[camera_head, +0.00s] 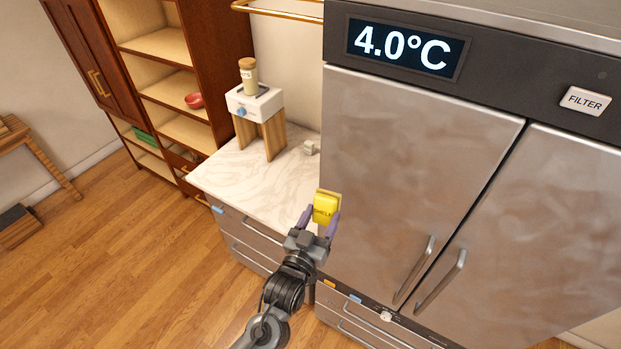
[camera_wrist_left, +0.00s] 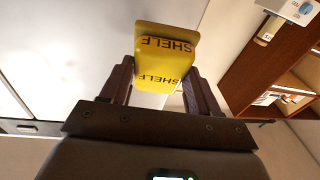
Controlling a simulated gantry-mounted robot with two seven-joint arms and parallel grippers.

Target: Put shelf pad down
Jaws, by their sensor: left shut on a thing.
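The shelf pad is a small yellow block (camera_head: 326,207) with dark "SHELF" lettering. My left gripper (camera_head: 320,222) is shut on it and holds it near the front right of the marble counter, close to the fridge's left door. In the left wrist view the yellow pad (camera_wrist_left: 165,58) sits between the two dark fingers (camera_wrist_left: 160,90), its lettering upside down. I cannot tell from these views whether the pad touches the counter or the fridge. My right gripper is in neither view.
The marble counter (camera_head: 245,172) is mostly bare. A white device on wooden legs (camera_head: 253,103) with a corked jar (camera_head: 249,76) stands at its back, with a small pale block (camera_head: 310,148) nearby. The steel fridge (camera_head: 420,160) bounds the right. An open wooden shelf unit (camera_head: 165,45) stands left.

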